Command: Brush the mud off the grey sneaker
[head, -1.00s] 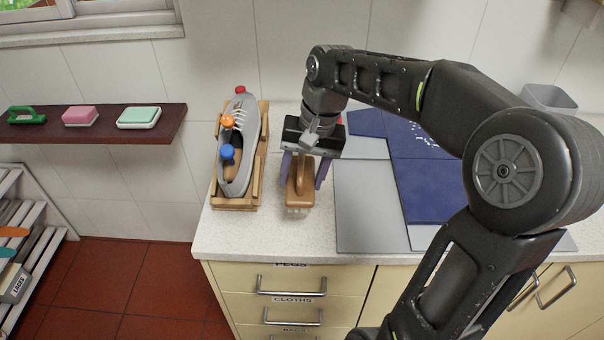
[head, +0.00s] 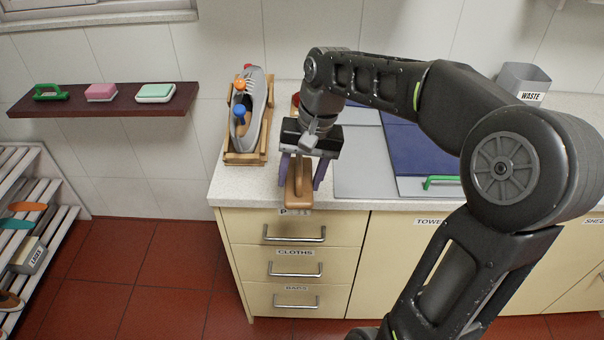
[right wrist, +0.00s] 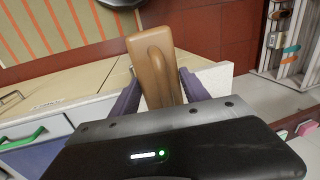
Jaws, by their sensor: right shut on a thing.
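The brush handle also shows between the fingers in the right wrist view (right wrist: 153,80). The bristles are hidden. My left gripper is not in view.
A dark wall shelf (head: 120,111) holds a green-handled item, a pink block and a pale green block. Grey and blue slabs (head: 402,139) cover the counter's middle. A green handle (head: 440,181) lies near its front edge. A waste bin (head: 525,82) stands at the back right.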

